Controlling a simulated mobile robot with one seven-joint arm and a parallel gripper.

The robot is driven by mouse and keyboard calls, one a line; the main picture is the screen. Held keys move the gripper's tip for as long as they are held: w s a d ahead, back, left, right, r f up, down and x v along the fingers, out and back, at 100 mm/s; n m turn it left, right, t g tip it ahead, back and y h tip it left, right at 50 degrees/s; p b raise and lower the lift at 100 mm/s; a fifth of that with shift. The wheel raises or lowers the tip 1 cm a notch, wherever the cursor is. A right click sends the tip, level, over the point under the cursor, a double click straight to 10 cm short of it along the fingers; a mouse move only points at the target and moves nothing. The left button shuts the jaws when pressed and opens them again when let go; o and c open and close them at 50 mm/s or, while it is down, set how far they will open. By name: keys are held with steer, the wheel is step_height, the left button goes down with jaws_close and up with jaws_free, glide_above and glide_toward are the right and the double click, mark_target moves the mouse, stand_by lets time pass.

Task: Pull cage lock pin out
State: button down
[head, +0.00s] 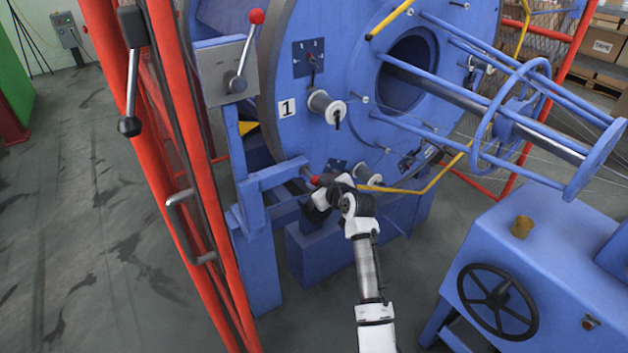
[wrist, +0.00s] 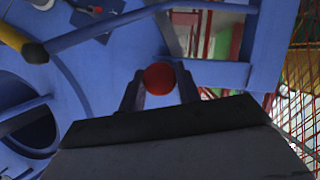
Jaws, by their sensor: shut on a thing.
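The cage lock pin shows as a red knob (head: 315,180) at the end of a blue bracket (head: 272,179) on the frame beside the big blue cage disc (head: 290,95). My gripper (head: 317,192) is at this knob, low in front of the disc. In the wrist view the red knob (wrist: 159,78) sits between the two dark fingers of my gripper (wrist: 159,90), which are shut on it. The pin's shaft is mostly hidden, so I cannot tell how deep it sits in the bracket.
A red guard frame (head: 180,190) with a handle stands left of my arm. A red-knobbed lever (head: 240,70) is above the bracket. A yellow bent bar (head: 425,187) passes right of my gripper. A blue machine with a black handwheel (head: 497,301) stands at lower right.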

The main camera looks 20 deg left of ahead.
steer(key=shift+f, duration=0.1)
steer(key=c, duration=1)
jaws_free()
steer(key=shift+s+d, duration=0.1)
steer(key=shift+d, duration=0.05)
steer(key=b+v, duration=0.3)
steer(key=v, duration=1.1)
